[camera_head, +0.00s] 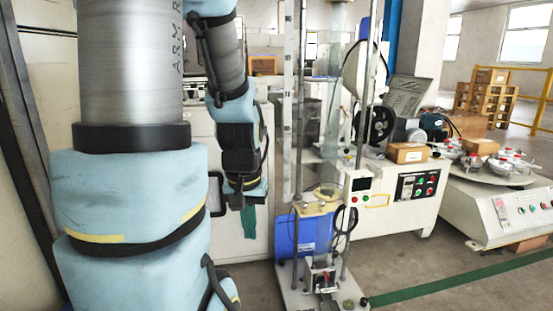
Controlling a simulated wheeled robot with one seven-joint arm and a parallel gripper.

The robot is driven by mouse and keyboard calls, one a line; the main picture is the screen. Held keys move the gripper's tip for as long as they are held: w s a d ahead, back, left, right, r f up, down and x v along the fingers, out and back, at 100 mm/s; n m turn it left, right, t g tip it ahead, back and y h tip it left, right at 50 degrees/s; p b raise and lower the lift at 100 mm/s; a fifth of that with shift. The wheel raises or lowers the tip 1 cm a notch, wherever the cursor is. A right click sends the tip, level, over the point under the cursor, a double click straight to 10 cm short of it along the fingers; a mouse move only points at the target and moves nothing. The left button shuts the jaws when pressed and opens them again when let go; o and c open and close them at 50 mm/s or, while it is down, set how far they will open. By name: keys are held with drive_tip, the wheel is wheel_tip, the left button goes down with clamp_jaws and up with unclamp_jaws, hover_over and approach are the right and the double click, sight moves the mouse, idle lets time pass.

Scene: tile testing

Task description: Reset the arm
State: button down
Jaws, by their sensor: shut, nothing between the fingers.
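My arm hangs at the left in the head view, with large light-blue and grey links close to the camera. Its far part reaches down toward the middle left. My gripper (237,202) is the small dark end at the bottom of that part. It is shut and holds nothing. It hangs in the air in front of a white cabinet (262,185), left of the tall test stand (298,215). The fingers are small and dark, so their detail is hard to see.
The test stand with tall vertical rods stands on a base plate (290,298). A white machine (405,205) with a control panel and a round white machine (500,210) stand at the right. Boxes (407,153) sit on top. Grey floor (430,265) is open at the lower right.

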wheel_tip(320, 180, up, 37)
drive_tip(key=p, duration=3.6)
drive_tip(key=shift+s+a+p, duration=0.3)
drive_tip(key=shift+s+a, duration=0.1)
drive_tip(key=shift+a, duration=0.05)
drive_tip(key=shift+r, duration=0.1)
